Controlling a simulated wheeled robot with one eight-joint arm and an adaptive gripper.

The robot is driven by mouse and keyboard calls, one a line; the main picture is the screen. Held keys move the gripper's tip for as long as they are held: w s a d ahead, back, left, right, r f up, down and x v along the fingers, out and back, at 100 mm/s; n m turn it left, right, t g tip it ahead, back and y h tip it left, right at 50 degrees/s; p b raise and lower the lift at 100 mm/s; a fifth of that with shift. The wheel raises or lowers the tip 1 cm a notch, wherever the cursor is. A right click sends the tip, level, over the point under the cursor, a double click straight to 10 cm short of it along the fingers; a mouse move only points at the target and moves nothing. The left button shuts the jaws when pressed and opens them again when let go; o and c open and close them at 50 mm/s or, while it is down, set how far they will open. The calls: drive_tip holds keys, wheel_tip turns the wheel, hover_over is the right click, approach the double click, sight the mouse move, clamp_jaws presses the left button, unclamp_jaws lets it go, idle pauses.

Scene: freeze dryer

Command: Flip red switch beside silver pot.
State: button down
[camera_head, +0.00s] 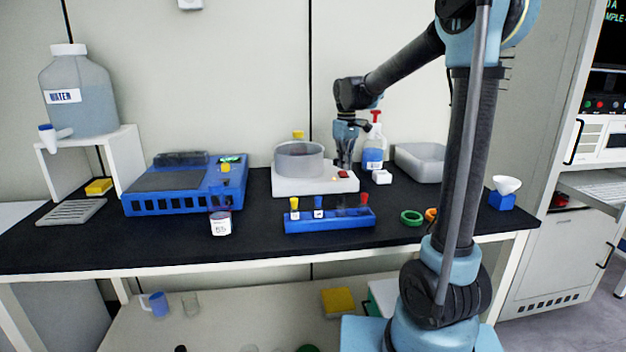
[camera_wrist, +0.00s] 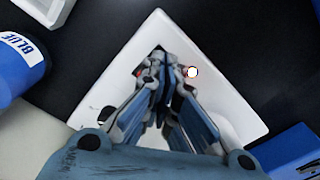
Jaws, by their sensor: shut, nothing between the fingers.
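The silver pot (camera_head: 299,162) sits on a white base unit (camera_head: 300,187) near the back of the black bench. The small red switch (camera_head: 342,174) is on top of the base, to the right of the pot. My gripper (camera_head: 346,164) points down with its fingers shut and empty, at the base's right end, close to the switch. I cannot tell whether it touches it. In the wrist view, the shut fingertips (camera_wrist: 158,56) are over the white base (camera_wrist: 222,105), with a round white knob (camera_wrist: 192,72) just right of them. The fingers largely hide the switch there.
A blue rack (camera_head: 330,222) with coloured caps stands in front of the base. A spray bottle (camera_head: 374,150) and a white tray (camera_head: 420,162) stand behind and right. A blue device (camera_head: 186,188) is on the left. Green tape (camera_head: 412,217) lies at front right.

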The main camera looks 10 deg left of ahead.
drive_tip(key=shift+r, duration=2.5)
